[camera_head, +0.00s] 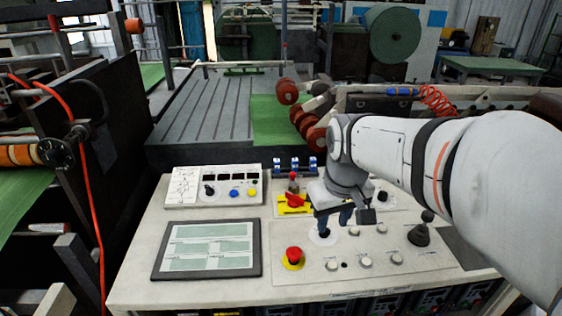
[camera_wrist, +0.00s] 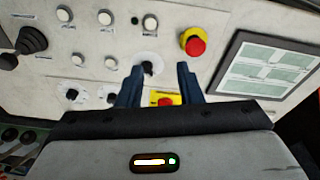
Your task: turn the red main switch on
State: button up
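The red main switch (camera_head: 295,200) is a red handle on a yellow plate, at the back middle of the control desk. In the wrist view the red switch (camera_wrist: 166,99) shows at the near edge, partly hidden by my gripper body. My gripper (camera_head: 332,223) points down over the desk, just right of and in front of the switch in the head view. In the wrist view its two dark blue fingers (camera_wrist: 160,69) are apart with nothing gripped. A small black knob (camera_wrist: 148,68) on a white round plate appears between the fingertips; I cannot tell the height gap.
A red mushroom button (camera_head: 293,255) on a yellow base sits in front of the switch. A tablet-like panel (camera_head: 207,249) lies left, with a display box (camera_head: 214,186) behind it. Several white buttons (camera_head: 365,262) and a black joystick (camera_head: 421,234) are on the right.

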jog(key=w+a+n+g, duration=0.15)
jog(key=w+n, duration=0.25)
jog(key=w, duration=1)
jog(key=n, duration=0.2)
send_over(293, 195)
jog(key=shift+g, duration=0.35)
notch_tip(293, 195, down, 5)
jog(key=shift+s+d+r+p, duration=0.1)
jog(key=shift+d+p, duration=0.05)
jog(key=shift+p, duration=0.15)
jog(key=shift+f+n, duration=0.25)
jog(key=shift+n, duration=0.05)
notch_tip(293, 195, down, 8)
jog(key=shift+r+p, duration=0.25)
jog(key=shift+p, duration=0.15)
jog(key=shift+c, duration=0.3)
grip_shut()
